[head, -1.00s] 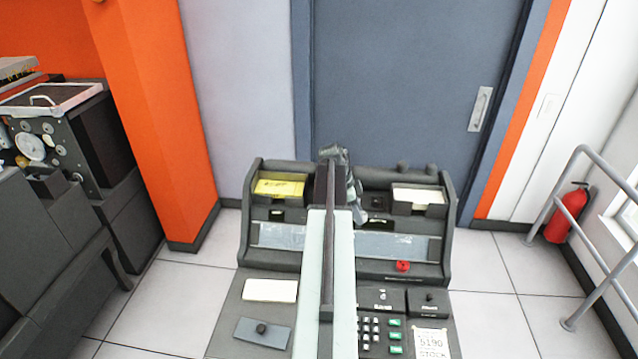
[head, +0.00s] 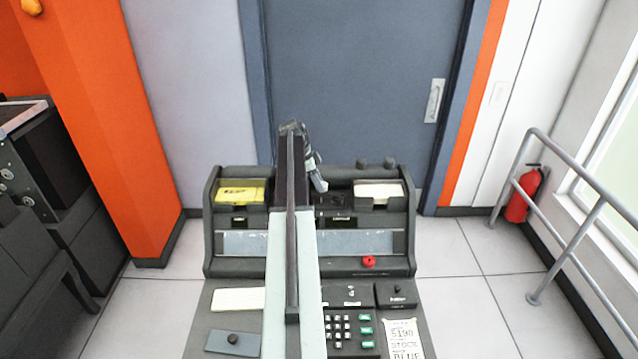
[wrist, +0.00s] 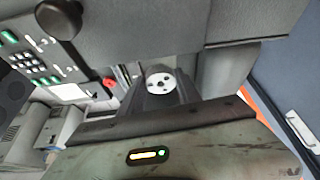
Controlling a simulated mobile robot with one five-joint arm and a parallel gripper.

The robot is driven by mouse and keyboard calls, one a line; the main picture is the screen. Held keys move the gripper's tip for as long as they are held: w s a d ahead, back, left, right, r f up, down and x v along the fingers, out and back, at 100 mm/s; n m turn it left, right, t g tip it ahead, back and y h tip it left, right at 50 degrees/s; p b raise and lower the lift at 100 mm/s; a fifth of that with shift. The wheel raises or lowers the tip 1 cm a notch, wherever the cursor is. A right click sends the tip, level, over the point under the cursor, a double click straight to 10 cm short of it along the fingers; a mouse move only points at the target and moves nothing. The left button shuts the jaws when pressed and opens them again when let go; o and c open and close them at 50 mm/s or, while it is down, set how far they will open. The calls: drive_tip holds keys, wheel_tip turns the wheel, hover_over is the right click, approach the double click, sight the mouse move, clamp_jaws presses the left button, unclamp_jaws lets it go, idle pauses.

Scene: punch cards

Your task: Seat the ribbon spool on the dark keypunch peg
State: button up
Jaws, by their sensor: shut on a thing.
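In the wrist view my gripper (wrist: 163,97) is shut on the ribbon spool (wrist: 161,83), a small white disc with dark holes. In the head view my arm reaches over the keypunch (head: 212,235), and my gripper (head: 318,182) is near its upper back, between the two card trays. The spool cannot be made out in the head view. A large round black knob (wrist: 58,18) is close in the wrist view's top left corner, apart from the spool.
Yellow cards (head: 240,192) lie in the left tray and white cards (head: 380,190) in the right one. A red knob (head: 369,262) and a keypad (head: 341,325) are in front. A grey door (head: 350,80) stands behind. A railing (head: 565,220) and fire extinguisher (head: 523,197) are at right.

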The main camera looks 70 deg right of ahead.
sight(321, 200)
drive_tip(key=shift+f+b, duration=1.7)
drive_tip(key=shift+f, duration=0.05)
drive_tip(key=shift+f+b, duration=0.35)
drive_tip(key=shift+b, duration=0.05)
drive_tip(key=shift+f+b, duration=0.5)
drive_tip(key=shift+f, duration=0.15)
idle(0.5)
drive_tip(key=shift+f+b, duration=0.3)
drive_tip(key=shift+b, duration=0.2)
drive_tip(key=shift+w+a, duration=0.1)
drive_tip(key=shift+w, duration=0.05)
